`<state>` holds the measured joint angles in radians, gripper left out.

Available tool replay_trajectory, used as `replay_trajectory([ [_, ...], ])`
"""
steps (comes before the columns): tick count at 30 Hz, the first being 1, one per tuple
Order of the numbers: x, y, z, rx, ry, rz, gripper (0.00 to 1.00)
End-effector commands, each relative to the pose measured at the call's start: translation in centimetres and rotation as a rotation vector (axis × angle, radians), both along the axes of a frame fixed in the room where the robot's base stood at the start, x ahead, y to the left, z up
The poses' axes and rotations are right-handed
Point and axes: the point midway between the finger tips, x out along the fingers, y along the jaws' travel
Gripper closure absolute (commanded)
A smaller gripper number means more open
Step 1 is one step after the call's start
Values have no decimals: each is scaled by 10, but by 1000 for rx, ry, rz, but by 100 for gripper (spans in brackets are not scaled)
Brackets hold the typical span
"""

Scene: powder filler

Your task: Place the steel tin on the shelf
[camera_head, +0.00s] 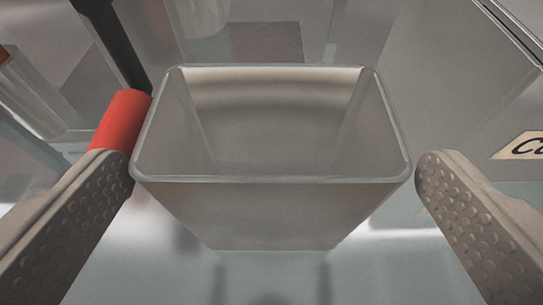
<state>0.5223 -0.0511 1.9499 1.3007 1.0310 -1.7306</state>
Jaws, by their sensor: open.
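The steel tin (275,213) is a grey, rectangular open-topped container in the middle of the view. It stands upright, and its inside looks empty. My gripper (274,180) is open, with one textured finger on each side of the tin near its rim. The left finger's tip is very close to the tin's left rim corner; I cannot tell if it touches. A narrow gap shows between the right finger and the tin. The tin stands on a pale, shiny surface (270,275), though I cannot tell whether this is the shelf.
A red cylindrical part (121,122) on a black bar (112,45) is close to the tin's left side. A grey panel (450,80) with a partly visible label (517,146) stands at the right. Clear, glassy parts show at the far left and back.

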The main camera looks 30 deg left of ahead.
Motion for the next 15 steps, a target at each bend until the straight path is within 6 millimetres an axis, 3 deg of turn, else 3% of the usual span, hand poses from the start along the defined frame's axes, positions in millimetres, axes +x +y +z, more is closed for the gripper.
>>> replay_trajectory([
  [15,39,27,-18,1,1,1,0],
])
